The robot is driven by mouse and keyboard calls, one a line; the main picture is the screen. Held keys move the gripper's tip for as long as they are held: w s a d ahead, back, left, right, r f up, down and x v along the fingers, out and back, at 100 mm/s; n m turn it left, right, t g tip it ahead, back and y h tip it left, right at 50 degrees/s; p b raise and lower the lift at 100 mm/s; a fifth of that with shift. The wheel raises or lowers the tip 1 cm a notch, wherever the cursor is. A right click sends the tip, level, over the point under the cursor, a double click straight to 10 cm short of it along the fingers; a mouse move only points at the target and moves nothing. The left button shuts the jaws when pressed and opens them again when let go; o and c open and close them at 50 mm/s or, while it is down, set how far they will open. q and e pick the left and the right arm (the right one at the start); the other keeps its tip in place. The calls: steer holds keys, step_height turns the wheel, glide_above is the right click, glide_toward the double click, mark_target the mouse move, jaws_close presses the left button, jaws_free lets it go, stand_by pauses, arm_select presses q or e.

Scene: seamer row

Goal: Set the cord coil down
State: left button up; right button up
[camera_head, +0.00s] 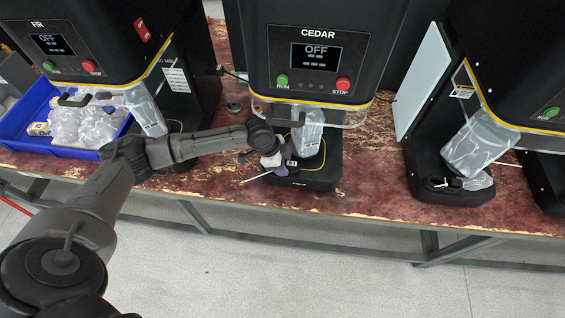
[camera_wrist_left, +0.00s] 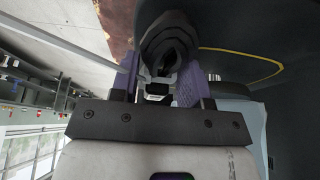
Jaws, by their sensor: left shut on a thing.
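My left gripper (camera_head: 279,167) is low at the front left of the CEDAR machine's black base (camera_head: 318,176). In the left wrist view its purple fingers (camera_wrist_left: 160,88) are shut on the black cord coil (camera_wrist_left: 168,45), a dark looped bundle held beyond the fingertips. In the head view the coil is small and mostly hidden by the gripper, so I cannot tell whether it touches the base. The CEDAR screen (camera_head: 315,57) reads OFF. My right gripper is not in view.
A blue bin (camera_head: 105,153) of clear items stands left by the FIR machine (camera_head: 60,45). A clear guard (camera_head: 308,132) hangs above the CEDAR base. Small dark items (camera_head: 440,183) lie on the right machine's base. The worn red bench (camera_head: 375,190) is clear between the bases.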

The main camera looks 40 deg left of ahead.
arm_select(q)
steer(key=o, duration=0.7)
steer(key=shift+f, duration=0.1)
steer(key=shift+o, duration=0.2)
